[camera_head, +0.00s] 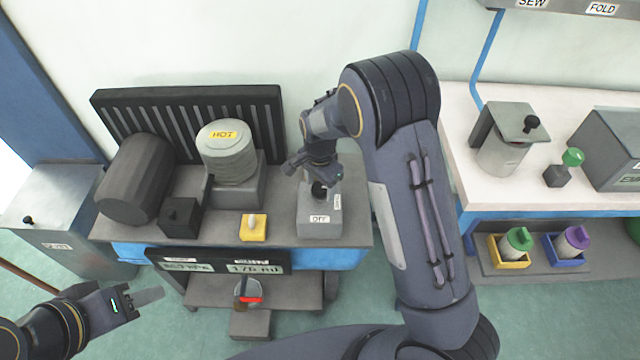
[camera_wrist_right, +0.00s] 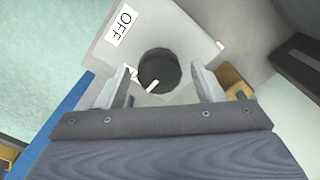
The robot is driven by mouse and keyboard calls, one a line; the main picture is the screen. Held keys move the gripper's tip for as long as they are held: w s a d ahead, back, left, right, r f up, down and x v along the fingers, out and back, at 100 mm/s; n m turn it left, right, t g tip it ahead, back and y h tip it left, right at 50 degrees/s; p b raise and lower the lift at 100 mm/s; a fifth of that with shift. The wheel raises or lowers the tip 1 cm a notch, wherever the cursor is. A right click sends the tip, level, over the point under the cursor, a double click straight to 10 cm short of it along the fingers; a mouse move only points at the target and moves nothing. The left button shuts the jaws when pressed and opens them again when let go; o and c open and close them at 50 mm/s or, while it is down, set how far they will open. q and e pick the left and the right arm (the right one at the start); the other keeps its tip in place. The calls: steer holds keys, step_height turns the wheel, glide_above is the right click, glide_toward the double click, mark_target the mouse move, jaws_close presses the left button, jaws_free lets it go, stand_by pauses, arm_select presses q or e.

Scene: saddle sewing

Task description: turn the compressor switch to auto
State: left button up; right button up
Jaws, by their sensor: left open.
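The compressor switch is a grey box (camera_head: 319,228) at the right end of the compressor bench, with an OFF label on its front. A round black knob (camera_wrist_right: 159,68) with a white pointer line sits on the box. The pointer aims to the lower left in the right wrist view, not straight at the OFF label (camera_wrist_right: 122,25). My right gripper (camera_wrist_right: 162,84) is open, its fingers on either side of the knob with visible gaps. A second label beside the left finger is mostly hidden. My left gripper (camera_head: 140,299) is open and empty, low at the left.
A ribbed cylinder marked HOT (camera_head: 232,150), a dark tank (camera_head: 136,178) and a yellow block (camera_head: 253,228) share the bench. A display panel (camera_head: 218,266) hangs on its front. A white table (camera_head: 560,190) stands at the right. Floor is open at lower left.

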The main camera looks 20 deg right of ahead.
mark_target(320, 187)
step_height(320, 187, up, 8)
steer(key=shift+f, duration=0.15)
stand_by(0.6)
steer(key=shift+s+d+r, duration=0.2)
steer(key=shift+r, duration=0.15)
steer(key=s+d+r+n+t+y+p, duration=0.2)
steer(key=s+d+r+n+t+y, duration=0.25)
steer(key=s+r, duration=0.95)
steer(key=s+n+t+p, duration=0.1)
steer(key=s+n, duration=0.5)
steer(key=s, duration=0.7)
steer(key=shift+s+d+h, duration=0.25)
steer(key=shift+d+h, duration=0.1)
steer(key=shift+d, duration=0.05)
